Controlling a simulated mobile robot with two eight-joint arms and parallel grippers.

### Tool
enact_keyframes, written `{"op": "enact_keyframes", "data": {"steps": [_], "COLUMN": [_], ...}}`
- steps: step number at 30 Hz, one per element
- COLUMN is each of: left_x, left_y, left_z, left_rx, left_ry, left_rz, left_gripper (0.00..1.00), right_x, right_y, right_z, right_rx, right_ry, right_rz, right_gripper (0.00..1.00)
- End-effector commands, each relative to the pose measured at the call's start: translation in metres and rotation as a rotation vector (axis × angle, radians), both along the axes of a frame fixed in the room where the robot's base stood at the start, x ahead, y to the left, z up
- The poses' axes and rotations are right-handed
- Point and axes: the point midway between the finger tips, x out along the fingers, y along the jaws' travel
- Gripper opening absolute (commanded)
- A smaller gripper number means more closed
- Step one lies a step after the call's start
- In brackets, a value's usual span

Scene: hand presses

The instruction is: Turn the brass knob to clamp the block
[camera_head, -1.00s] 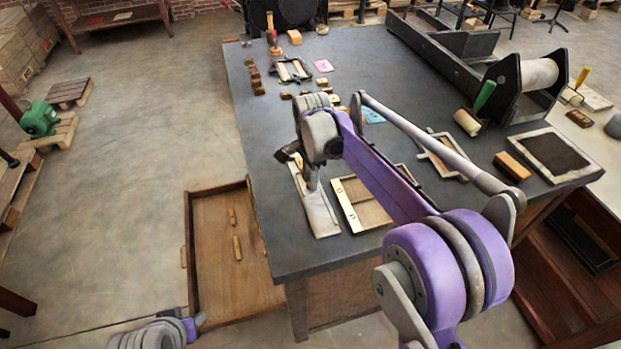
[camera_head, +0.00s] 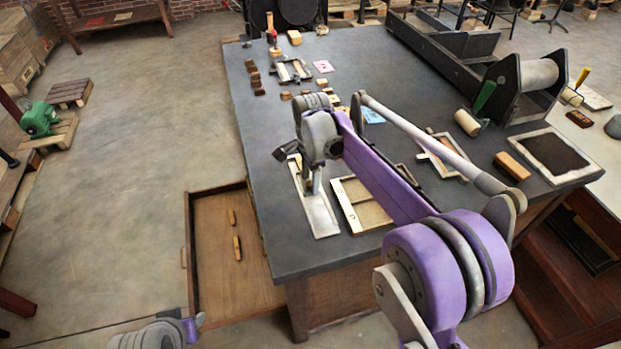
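My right gripper (camera_head: 284,151) hangs over the near left part of the dark table, above a pale flat strip (camera_head: 321,214) in a narrow tray. Its wrist and arm hide much of it, and I cannot tell whether its fingers are open or shut. A shallow wood-edged frame (camera_head: 347,207) lies just to the right of the strip. I cannot make out a brass knob or the clamped block; my arm covers part of this area. My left gripper (camera_head: 198,321) shows only partly at the bottom left edge, away from the table, and its state is unclear.
The dark table (camera_head: 300,250) has an open drawer (camera_head: 222,285) with small wooden pieces at its left. A press with a roller (camera_head: 540,74), a green-handled roller (camera_head: 467,122), a wooden block (camera_head: 512,166) and a dark slab (camera_head: 556,154) stand on the right. Small blocks lie farther back.

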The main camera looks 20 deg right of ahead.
Motion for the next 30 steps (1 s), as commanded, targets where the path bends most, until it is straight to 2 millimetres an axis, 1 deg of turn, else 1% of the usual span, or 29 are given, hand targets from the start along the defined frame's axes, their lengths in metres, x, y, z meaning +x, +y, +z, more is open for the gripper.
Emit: {"op": "enact_keyframes", "data": {"steps": [6, 8, 10, 14, 18, 21, 25, 30], "left_x": [0.000, 0.000, 0.000, 0.001, 0.002, 0.002, 0.003, 0.003], "left_y": [0.000, 0.000, 0.000, 0.000, 0.000, 0.000, 0.000, 0.000], "left_z": [0.000, 0.000, 0.001, 0.003, 0.005, 0.007, 0.009, 0.009], "left_rx": [0.000, 0.000, 0.000, 0.000, 0.000, 0.000, 0.000, 0.000], "left_ry": [0.000, 0.000, -0.001, -0.002, -0.003, -0.004, -0.006, -0.006], "left_rz": [0.000, 0.000, 0.000, 0.000, 0.000, 0.000, 0.000, 0.000], "left_gripper": [0.42, 0.42, 0.42, 0.42, 0.42, 0.42, 0.42, 0.42], "right_x": [0.000, 0.000, 0.000, -0.001, -0.001, -0.002, -0.002, -0.002], "right_y": [0.000, 0.000, 0.000, 0.000, 0.000, 0.000, 0.000, 0.000], "right_z": [0.001, 0.004, 0.011, 0.034, 0.064, 0.082, 0.099, 0.108], "right_rx": [0.000, 0.000, 0.000, 0.000, 0.000, 0.000, 0.000, 0.000], "right_ry": [0.000, 0.000, 0.000, 0.000, 0.000, 0.000, 0.000, 0.000], "right_rz": [0.000, 0.000, 0.000, 0.000, 0.000, 0.000, 0.000, 0.000], "right_gripper": [0.58, 0.58, 0.58, 0.58, 0.58, 0.58, 0.58, 0.58]}}
